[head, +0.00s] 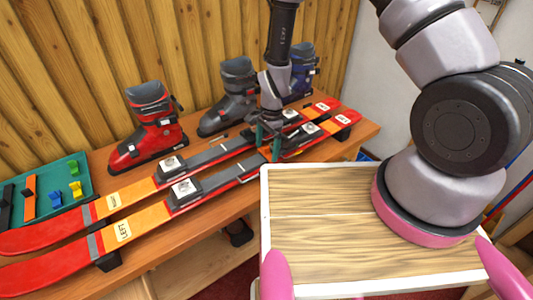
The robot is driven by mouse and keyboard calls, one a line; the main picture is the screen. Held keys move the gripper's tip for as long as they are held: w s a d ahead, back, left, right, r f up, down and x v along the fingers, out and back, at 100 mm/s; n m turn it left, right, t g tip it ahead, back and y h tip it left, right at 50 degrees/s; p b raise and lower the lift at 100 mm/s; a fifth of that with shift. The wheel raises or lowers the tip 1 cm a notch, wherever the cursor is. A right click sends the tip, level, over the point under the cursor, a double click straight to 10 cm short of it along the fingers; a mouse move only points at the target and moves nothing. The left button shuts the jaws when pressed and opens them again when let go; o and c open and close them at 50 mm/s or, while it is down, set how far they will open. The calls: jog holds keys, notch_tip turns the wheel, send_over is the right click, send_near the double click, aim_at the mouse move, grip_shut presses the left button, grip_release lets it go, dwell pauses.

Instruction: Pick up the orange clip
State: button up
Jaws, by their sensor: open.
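The teal tray (85,181) lies at the far left of the bench. A long narrow orange piece (29,199) lies in it, the only orange thing there, so I take it for the orange clip. My gripper (268,145) points down over the skis near the middle of the bench, far to the right of the tray. Its jaws are open, with teal fingers apart, and it seems empty. Whether the fingertips touch a ski cannot be told.
Two red-orange skis (130,226) with bindings run across the bench between tray and gripper. A red boot (148,128), a grey boot (236,98) and a blue boot (303,72) stand behind them.

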aim_at(267, 146)
jog(key=shift+f, duration=0.25)
jog(key=c, duration=1)
jog(key=shift+r, duration=8.05)
jog(key=shift+d+f, duration=0.1)
